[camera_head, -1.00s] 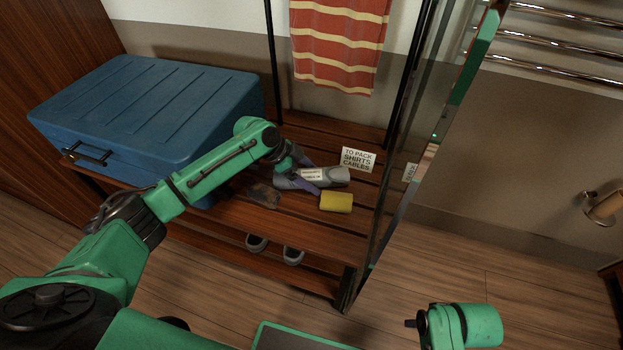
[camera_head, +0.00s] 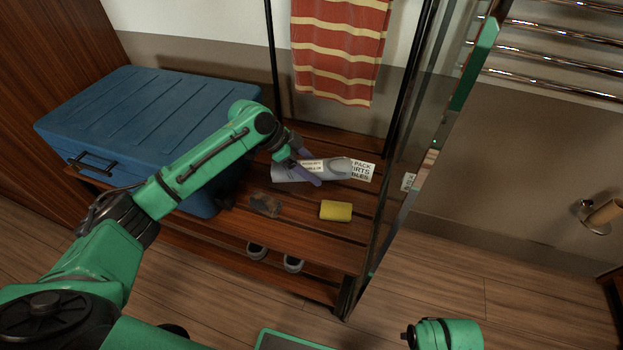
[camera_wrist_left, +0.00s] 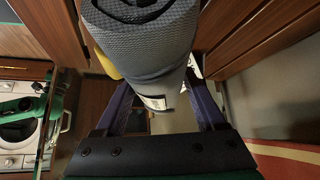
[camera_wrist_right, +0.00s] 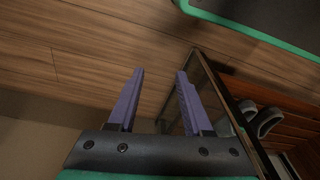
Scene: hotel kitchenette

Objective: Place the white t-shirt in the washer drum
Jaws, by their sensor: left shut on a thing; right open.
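A grey rolled cloth (camera_head: 335,168) with a small white label is held above the slatted bench in the head view. It fills the top middle of the left wrist view (camera_wrist_left: 145,45). It looks grey; I cannot tell whether it is the white t-shirt. My left gripper (camera_head: 308,168) is shut on it, one finger on each side. A white front-loading washer (camera_wrist_left: 17,130) with a round door shows at the left edge of the left wrist view; its drum is not clearly seen. My right gripper (camera_wrist_right: 160,72) is open and empty above the floor.
Shoes (camera_head: 292,263) lie below. A striped towel (camera_head: 340,50) hangs behind. A glass panel (camera_head: 430,150) stands to the right.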

